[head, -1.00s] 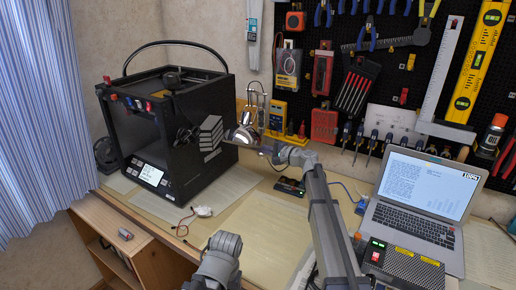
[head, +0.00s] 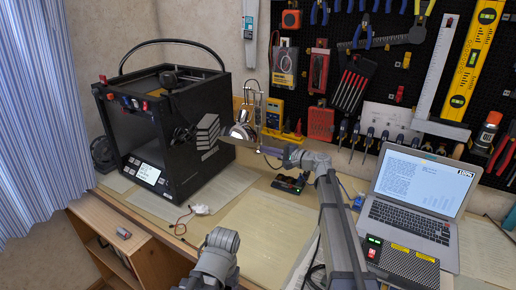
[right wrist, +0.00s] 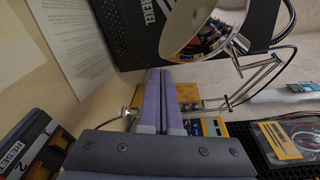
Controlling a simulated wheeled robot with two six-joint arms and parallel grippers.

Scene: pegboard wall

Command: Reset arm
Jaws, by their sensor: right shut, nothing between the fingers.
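My right arm reaches up from the bottom of the head view. Its gripper (head: 262,150) is over the desk, just right of the black 3D printer (head: 165,125) and in front of the desk lamp (head: 243,130). In the right wrist view the two purple-grey fingers (right wrist: 160,75) lie together, shut and empty. The lamp's round shiny head (right wrist: 195,30) is beyond them, up and to the right; I cannot tell the gap. A grey arm joint of mine shows at the bottom of the head view, but my left gripper is out of view.
An open laptop (head: 420,195) stands on the right, behind a black power unit (head: 400,262) with a red switch. The tool pegboard (head: 400,75) rises behind the desk. Paper sheets (head: 265,225) lie on the clear front middle. A dark box labelled RESET (right wrist: 25,145) shows lower left in the wrist view.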

